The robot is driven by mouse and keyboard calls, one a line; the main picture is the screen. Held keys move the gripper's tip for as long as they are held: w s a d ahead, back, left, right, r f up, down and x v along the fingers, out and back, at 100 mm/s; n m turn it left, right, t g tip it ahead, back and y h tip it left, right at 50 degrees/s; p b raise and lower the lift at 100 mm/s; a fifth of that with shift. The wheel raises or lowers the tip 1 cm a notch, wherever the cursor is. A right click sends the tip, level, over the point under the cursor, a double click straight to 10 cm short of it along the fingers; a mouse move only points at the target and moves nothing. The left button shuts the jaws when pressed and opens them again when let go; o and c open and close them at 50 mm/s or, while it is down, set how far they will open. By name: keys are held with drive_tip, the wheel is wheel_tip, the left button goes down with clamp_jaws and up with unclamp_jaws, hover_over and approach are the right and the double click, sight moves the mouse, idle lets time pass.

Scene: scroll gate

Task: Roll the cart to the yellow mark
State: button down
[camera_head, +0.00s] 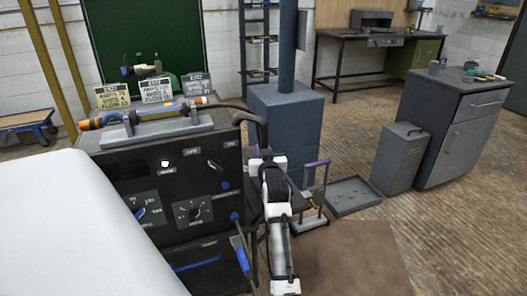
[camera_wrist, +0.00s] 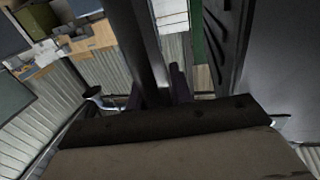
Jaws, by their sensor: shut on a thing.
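A small cart (camera_head: 311,221) with a pale low deck and an upright purple-topped handle (camera_head: 318,164) stands on the floor just right of my arm. My gripper is mostly hidden behind my white and black arm in the head view. In the wrist view my gripper (camera_wrist: 158,94) shows dark finger shapes close to a dark upright bar. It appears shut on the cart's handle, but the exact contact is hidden. No yellow mark on the floor can be made out in either view.
A black welding machine (camera_head: 163,167) stands left of my arm. A shallow grey tray (camera_head: 352,196) lies right of the cart. A grey bin (camera_head: 399,158) and cabinet (camera_head: 455,130) stand further right. A blue pillar base (camera_head: 287,120) is behind. Floor at the front right is open.

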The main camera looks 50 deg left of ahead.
drive_tip(key=c, duration=1.3)
unclamp_jaws()
drive_tip(key=shift+s+a+f, duration=0.5)
drive_tip(key=shift+s+f, duration=0.05)
drive_tip(key=shift+f, duration=0.05)
drive_tip(key=shift+w+r, duration=0.1)
drive_tip(key=shift+r, duration=0.05)
drive_tip(key=shift+w+d+r, duration=0.15)
drive_tip(key=shift+r, duration=0.05)
drive_tip(key=shift+d, duration=0.15)
drive_tip(key=b+v, duration=0.2)
drive_tip(key=v, duration=1.1)
drive_tip(key=shift+s+d, duration=0.2)
drive_tip(key=shift+s, duration=0.05)
